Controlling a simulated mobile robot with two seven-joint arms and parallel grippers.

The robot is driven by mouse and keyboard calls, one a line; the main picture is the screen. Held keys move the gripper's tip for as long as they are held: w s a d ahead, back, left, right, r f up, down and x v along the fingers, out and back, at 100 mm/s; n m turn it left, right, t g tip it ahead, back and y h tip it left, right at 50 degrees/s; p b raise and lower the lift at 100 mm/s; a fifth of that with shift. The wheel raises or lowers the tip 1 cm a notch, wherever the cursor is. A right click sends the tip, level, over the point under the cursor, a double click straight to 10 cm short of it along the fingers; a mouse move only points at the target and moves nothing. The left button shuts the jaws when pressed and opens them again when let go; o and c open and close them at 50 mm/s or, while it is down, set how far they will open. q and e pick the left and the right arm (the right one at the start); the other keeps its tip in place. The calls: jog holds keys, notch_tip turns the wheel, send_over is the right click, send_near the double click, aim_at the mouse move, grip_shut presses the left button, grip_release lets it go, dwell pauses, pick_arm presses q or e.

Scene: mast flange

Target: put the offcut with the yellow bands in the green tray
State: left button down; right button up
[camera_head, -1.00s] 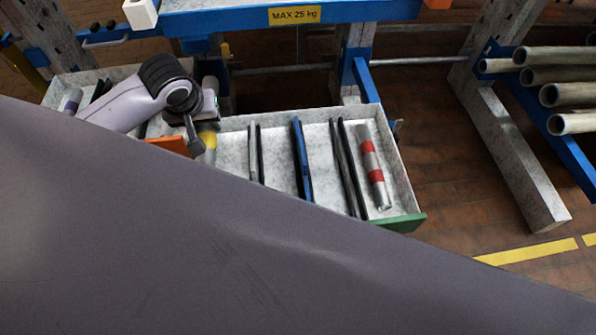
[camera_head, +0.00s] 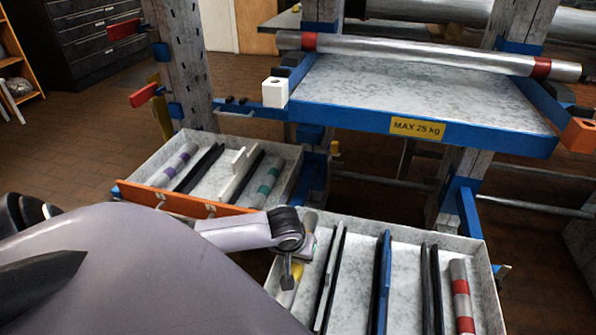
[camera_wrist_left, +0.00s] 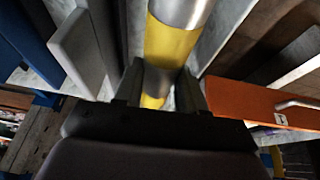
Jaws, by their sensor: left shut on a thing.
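The offcut with the yellow bands (camera_head: 291,272) is at the left end of the right-hand tray (camera_head: 405,232), left of a grey divider, partly hidden by my gripper. That tray's green front is outside the current head view. My left gripper (camera_head: 288,268) reaches down to the offcut. In the left wrist view its dark fingers (camera_wrist_left: 160,82) stand on either side of the offcut (camera_wrist_left: 172,45), shut on it. I cannot tell whether the offcut rests on the tray floor or hangs just above it. My right gripper is not in view.
The orange-fronted tray (camera_head: 180,202) adjoins on the left, holding purple-banded (camera_head: 180,160) and teal-banded (camera_head: 268,178) offcuts. A red-banded offcut (camera_head: 460,295) lies in the right-hand tray beyond dark and blue (camera_head: 383,270) dividers. A blue-edged shelf (camera_head: 410,120) overhangs behind.

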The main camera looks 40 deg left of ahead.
aim_at(298, 265)
pick_arm(q)
notch_tip(298, 265, down, 4)
jog(key=shift+r+b, duration=0.25)
jog(key=shift+b, duration=0.55)
jog(key=shift+f, duration=0.35)
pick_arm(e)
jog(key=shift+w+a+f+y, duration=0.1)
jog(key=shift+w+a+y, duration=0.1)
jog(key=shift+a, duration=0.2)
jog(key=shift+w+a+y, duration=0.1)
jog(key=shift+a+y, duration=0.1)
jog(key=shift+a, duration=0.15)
pick_arm(q)
jog(key=shift+f, duration=0.55)
jog(key=c, duration=0.7)
grip_release()
jog(key=shift+o, duration=0.2)
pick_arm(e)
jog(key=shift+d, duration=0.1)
pick_arm(q)
jog(key=shift+r, duration=0.1)
